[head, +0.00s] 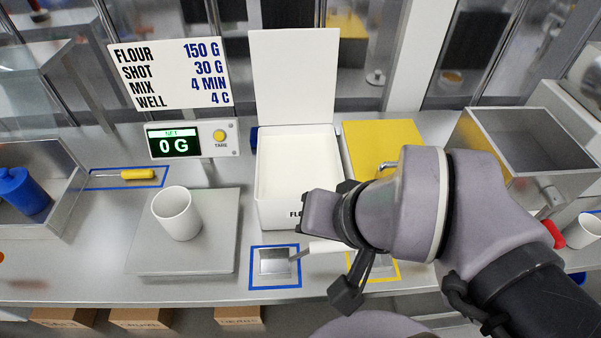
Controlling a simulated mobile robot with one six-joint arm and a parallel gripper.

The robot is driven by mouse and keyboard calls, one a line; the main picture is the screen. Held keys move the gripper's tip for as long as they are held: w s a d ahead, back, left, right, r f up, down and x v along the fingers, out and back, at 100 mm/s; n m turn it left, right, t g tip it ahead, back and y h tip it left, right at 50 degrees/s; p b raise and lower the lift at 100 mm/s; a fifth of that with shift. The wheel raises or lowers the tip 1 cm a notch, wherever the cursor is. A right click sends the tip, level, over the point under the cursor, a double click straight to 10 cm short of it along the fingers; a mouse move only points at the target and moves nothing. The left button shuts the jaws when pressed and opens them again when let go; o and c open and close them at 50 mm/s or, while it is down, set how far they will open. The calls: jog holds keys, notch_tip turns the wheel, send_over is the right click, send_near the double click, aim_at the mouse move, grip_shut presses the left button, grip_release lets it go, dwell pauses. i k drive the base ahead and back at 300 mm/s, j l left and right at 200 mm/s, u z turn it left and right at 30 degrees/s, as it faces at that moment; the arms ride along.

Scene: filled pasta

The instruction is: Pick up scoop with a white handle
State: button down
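The scoop with the white handle (327,247) lies on the counter. Its metal pan (275,262) sits inside a blue-outlined square (274,285), and its handle points right, towards my gripper. My gripper (346,290) is low over the counter's front part, at the right end of the handle. One dark finger shows just in front of the handle.
A white flour bin (264,213) with its lid raised stands behind the scoop. A white cup (176,213) stands on a scale plate (215,248) at left. A yellow-outlined square (386,276) is partly hidden by my arm. A yellow-lidded bin (376,140) is behind.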

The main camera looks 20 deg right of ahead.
aim_at(275, 263)
jog(key=j+z, duration=0.45)
jog(key=k+j+z, duration=0.1)
jog(key=j+z, duration=0.2)
jog(key=z, duration=0.15)
